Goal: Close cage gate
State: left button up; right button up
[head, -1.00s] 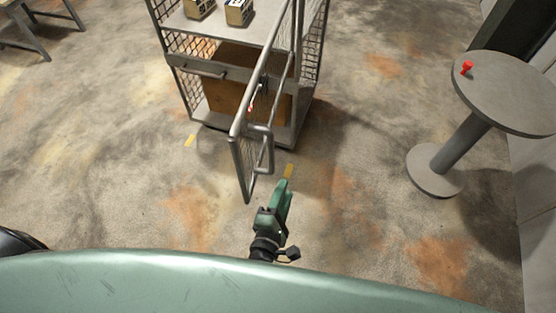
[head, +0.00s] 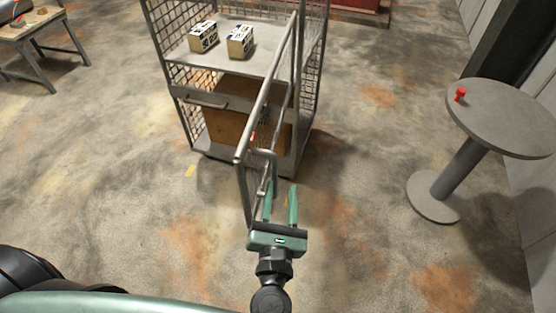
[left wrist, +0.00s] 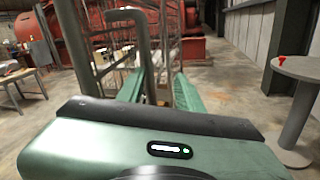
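The cage gate (head: 264,98) stands open, swung out from the right side of the wire cage (head: 315,60) toward me. Its bent grey handle (head: 275,163) is on the right face near the free end; it also shows large in the left wrist view (left wrist: 141,38). My left gripper (head: 281,186) is open, its two green fingers pointing at the cage, right beside the gate's free end. The left finger overlaps the handle's lower part in the head view. I cannot tell whether they touch. The fingers also show in the left wrist view (left wrist: 158,88). My right gripper is not in view.
Two boxes (head: 240,42) sit on the cage's upper shelf, and a brown panel (head: 225,112) is below. A round grey table (head: 500,118) with a red item (head: 461,94) stands at the right. A workbench (head: 35,28) is at the far left. The floor between is clear.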

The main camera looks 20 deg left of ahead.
aim_at(274, 173)
pick_arm(q)
jog(key=n, duration=0.1)
jog(key=r+n, duration=0.1)
jog(key=a+r+n, duration=0.1)
jog(key=shift+s+y, duration=0.25)
jog(key=shift+y, duration=0.05)
jog(key=shift+w+a+r+n, duration=0.1)
jog(key=shift+a+r+n, duration=0.1)
jog(key=shift+r+n, duration=0.15)
jog(key=shift+w+a, duration=0.1)
jog(key=shift+w, duration=0.2)
jog(key=p+x, duration=0.2)
jog(key=x, duration=0.4)
jog(key=shift+w+p, duration=0.1)
jog(key=shift+p, duration=0.2)
jog(key=shift+w+a+f, duration=0.15)
jog(key=shift+w, duration=0.25)
grip_shut()
